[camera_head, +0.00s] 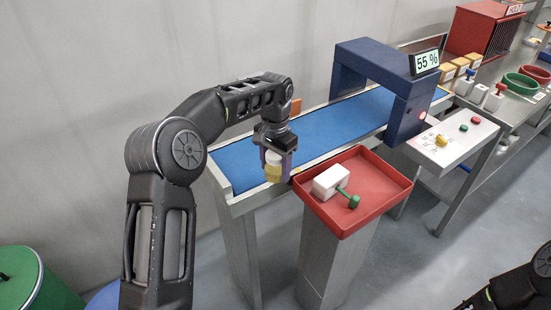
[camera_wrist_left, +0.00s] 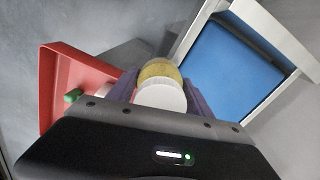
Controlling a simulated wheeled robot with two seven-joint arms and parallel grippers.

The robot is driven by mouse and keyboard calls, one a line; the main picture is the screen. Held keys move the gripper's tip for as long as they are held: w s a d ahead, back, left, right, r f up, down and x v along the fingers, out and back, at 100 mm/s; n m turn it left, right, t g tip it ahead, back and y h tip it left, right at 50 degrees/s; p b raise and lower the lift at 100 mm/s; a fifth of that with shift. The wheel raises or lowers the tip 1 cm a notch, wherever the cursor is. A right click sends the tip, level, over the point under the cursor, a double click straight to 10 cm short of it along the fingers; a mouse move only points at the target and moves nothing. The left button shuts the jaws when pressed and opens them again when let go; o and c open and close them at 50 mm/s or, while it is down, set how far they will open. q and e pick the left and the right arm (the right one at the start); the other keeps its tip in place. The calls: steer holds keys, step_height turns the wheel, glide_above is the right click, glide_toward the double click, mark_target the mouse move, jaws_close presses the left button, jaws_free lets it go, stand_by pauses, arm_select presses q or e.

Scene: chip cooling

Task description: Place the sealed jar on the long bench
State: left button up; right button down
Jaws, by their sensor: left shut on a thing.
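My left gripper (camera_head: 274,168) is shut on a jar (camera_head: 273,173) with a white top and a yellowish body. It holds the jar in the air near the front edge of the blue belt, left of the red tray. In the left wrist view the jar (camera_wrist_left: 162,94) shows between the dark fingers, its round white end toward the camera and yellow beyond. My right gripper is not in view; only a bit of my right arm shows at the lower right. The long bench cannot be told for sure; a metal bench (camera_head: 510,104) runs along the far right.
The blue conveyor belt (camera_head: 310,133) passes under a blue arch (camera_head: 382,62) with a "55 %" sign. The red tray (camera_head: 376,187) on a pedestal holds a white block with a green-knobbed part. A white panel with coloured buttons (camera_head: 450,145) stands to the right.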

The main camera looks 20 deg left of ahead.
arm_select(q)
steer(key=s+d+f+n, duration=0.2)
steer(key=s+d+f, duration=0.1)
steer(key=s+f, duration=0.3)
steer(key=s+d+f+n, duration=0.2)
steer(key=s+d+f, duration=0.1)
steer(key=s+f, duration=0.4)
step_height(320, 180, down, 3)
steer(key=shift+r, duration=0.15)
steer(key=shift+d, duration=0.1)
